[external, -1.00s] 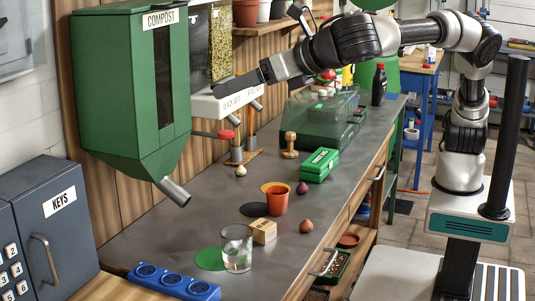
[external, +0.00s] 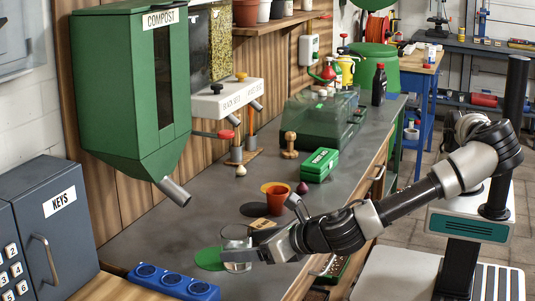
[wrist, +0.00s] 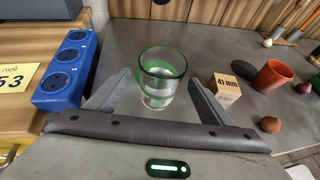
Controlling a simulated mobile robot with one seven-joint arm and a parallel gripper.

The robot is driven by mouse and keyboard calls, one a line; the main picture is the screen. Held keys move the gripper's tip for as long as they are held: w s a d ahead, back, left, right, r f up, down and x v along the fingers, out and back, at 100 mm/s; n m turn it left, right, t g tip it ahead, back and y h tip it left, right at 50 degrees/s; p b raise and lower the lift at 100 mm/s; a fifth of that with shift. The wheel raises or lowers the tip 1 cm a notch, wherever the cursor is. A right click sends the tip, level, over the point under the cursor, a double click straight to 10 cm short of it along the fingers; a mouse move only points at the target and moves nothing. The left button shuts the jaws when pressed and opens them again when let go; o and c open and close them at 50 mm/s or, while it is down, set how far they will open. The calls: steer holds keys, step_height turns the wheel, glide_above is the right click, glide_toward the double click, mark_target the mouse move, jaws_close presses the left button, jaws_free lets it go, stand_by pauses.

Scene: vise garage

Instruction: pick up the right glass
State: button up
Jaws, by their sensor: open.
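A clear glass (external: 236,236) stands upright on the grey workbench, at the right edge of a flat green disc (external: 209,259). It is the only drinking glass I can make out. My gripper (external: 245,246) is open and low at the glass, in front of its lower part in the external view. In the wrist view the glass (wrist: 162,72) stands between the tips of my gripper (wrist: 158,80), with a gap showing on each side. The glass looks clear, and green shows through it.
A wooden block (wrist: 229,83) marked 41 mm stands close to the right finger. An orange pot (wrist: 273,76) and a brown bulb (wrist: 270,125) are farther right. A blue socket strip (wrist: 68,72) lies to the left. A green compost bin (external: 130,90) hangs above the bench.

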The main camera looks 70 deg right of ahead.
steer(key=x, duration=0.7)
steer(key=shift+w+f+b, duration=0.1)
steer(key=shift+w+b, duration=0.05)
steer(key=shift+b, duration=0.2)
steer(key=c, duration=1.4)
